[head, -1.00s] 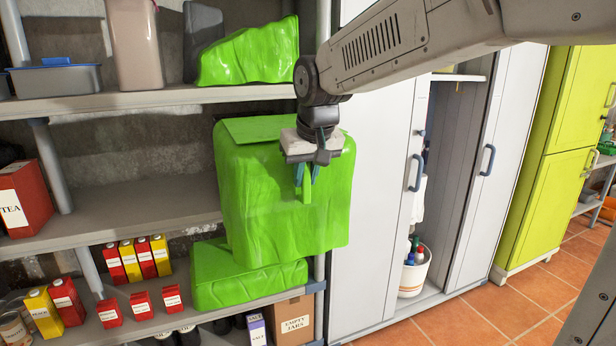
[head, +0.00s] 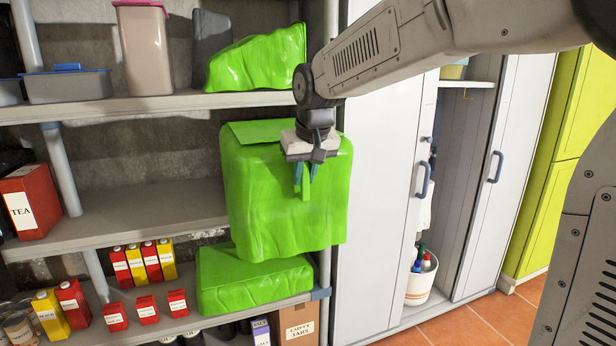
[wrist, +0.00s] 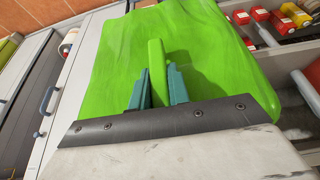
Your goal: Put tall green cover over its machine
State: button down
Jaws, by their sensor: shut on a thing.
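The tall green cover (head: 285,205) hangs from my gripper (head: 304,183) in front of the middle shelf, in the head view. My gripper is shut on the green tab of the cover; the wrist view shows the teal fingers (wrist: 158,88) on both sides of the tab, with the cover (wrist: 205,60) spread below. Two other green covers are on the shelves: a sloped one (head: 258,58) on the top shelf and a low, wide one (head: 250,285) on the lower shelf. No machine shows; whether one is under any cover, I cannot tell.
The middle shelf (head: 150,205) has free room left of the held cover. A tea box (head: 30,203), small cartons and an empty jars box (head: 298,322) stand on the shelves. A grey cabinet (head: 380,200) with an open compartment and a bucket (head: 420,280) is at right.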

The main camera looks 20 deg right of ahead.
jog(key=w, duration=1.8)
jog(key=shift+w, duration=0.25)
dwell(0.8)
jog(key=shift+f, duration=0.15)
dwell(0.4)
jog(key=shift+f, duration=0.45)
jog(key=shift+w, duration=0.1)
jog(key=w, duration=1.2)
dwell(1.0)
jog(key=c, duration=1.3)
grip_release()
jog(key=shift+o, duration=0.2)
